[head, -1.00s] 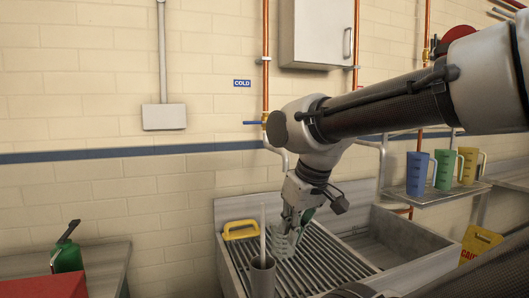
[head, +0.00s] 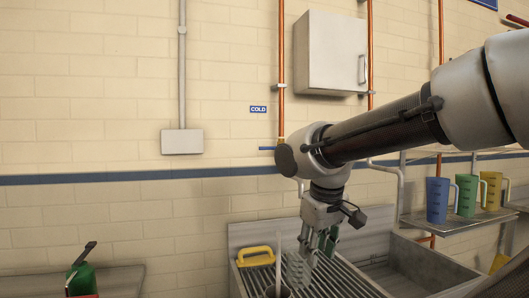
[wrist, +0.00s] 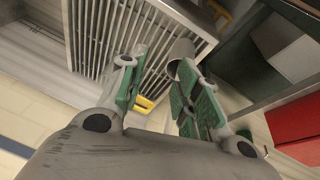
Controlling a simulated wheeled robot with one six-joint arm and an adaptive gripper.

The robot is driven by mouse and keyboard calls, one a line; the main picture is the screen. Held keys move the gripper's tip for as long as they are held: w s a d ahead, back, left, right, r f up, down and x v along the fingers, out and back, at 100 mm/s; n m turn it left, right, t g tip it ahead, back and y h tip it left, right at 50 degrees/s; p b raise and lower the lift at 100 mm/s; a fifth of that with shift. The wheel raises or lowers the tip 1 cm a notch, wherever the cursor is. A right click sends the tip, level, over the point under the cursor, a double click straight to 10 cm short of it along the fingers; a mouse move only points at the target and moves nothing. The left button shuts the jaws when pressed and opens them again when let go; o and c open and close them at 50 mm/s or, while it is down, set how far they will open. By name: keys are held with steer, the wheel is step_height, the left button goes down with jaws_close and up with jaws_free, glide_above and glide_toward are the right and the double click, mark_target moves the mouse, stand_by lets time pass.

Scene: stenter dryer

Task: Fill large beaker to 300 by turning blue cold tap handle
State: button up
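The blue cold tap handle (head: 267,148) sticks out left from the copper pipe, below the COLD sign (head: 258,109). My arm partly covers the tap just right of it. My gripper (head: 312,252) hangs over the ribbed draining rack of the sink, well below the handle. In the wrist view my gripper (wrist: 152,92) has its green-padded fingers apart, with nothing held between them.
Blue (head: 437,200), green (head: 467,195) and yellow (head: 491,189) jugs stand on a wall shelf (head: 455,222) at right. A yellow handled item (head: 254,255) lies at the rack's back left. A wall cabinet (head: 330,53) hangs above. A green container (head: 82,280) sits lower left.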

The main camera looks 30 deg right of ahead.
steer(key=w+d+r+g+h, duration=0.1)
steer(key=w+d+r+h, duration=0.95)
steer(key=w, duration=0.45)
steer(key=n+t+h, duration=0.4)
steer(key=n+t, duration=0.1)
steer(key=t, duration=0.3)
glide_toward(265, 149)
steer(key=x, duration=0.3)
steer(key=shift+w, duration=0.15)
steer(key=shift+h, duration=0.25)
steer(key=shift+x, duration=3.95)
jaws_close()
